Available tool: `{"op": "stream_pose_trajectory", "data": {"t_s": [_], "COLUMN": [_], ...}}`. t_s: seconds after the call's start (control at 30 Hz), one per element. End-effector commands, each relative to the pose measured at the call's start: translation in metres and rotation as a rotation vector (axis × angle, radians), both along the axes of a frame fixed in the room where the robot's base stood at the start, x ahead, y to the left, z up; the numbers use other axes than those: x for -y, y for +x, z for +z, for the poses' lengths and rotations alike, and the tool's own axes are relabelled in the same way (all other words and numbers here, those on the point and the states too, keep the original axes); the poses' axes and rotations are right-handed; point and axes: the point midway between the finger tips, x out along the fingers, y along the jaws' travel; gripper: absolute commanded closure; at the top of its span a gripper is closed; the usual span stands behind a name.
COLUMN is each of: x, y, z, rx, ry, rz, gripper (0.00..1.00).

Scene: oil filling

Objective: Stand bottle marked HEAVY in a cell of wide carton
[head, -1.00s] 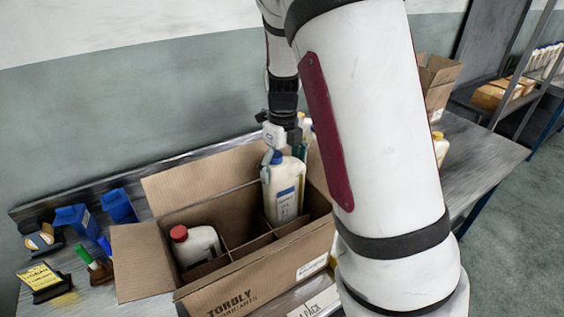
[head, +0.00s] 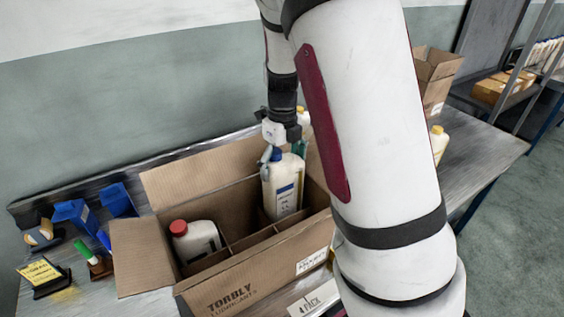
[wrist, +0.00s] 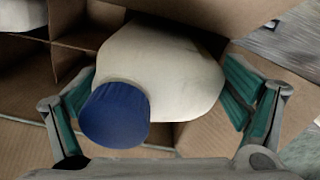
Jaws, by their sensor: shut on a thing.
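The wide carton (head: 219,287), marked TORBLY, stands open on the table with cardboard dividers inside. A cream bottle with a blue cap (head: 284,188) is upright in the carton's right part, its lower end hidden by the walls. Its label is too small to read, so I cannot tell if it says HEAVY. My gripper (head: 283,150) is shut on this bottle near its top. In the wrist view the blue cap (wrist: 115,115) and cream shoulder (wrist: 170,75) lie between my green-padded fingers. Whether the bottle touches the carton floor is hidden.
A white bottle with a red cap (head: 197,240) sits in the carton's left part. Blue containers (head: 75,215) and small stands (head: 42,274) are at the left. A yellow-capped bottle (head: 438,143) and another open carton (head: 437,75) are at the right, partly behind my arm.

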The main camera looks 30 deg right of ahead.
Motion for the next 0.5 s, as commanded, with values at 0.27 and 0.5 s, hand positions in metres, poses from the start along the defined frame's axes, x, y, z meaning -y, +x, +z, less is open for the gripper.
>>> {"op": "stream_pose_trajectory", "data": {"t_s": [0.27, 0.5], "x": [0.000, 0.000], "y": [0.000, 0.000], "z": [-0.006, -0.012], "rx": [0.001, 0.001], "ry": [-0.001, -0.001], "rz": [-0.001, -0.001], "gripper": [0.57, 0.57]}}
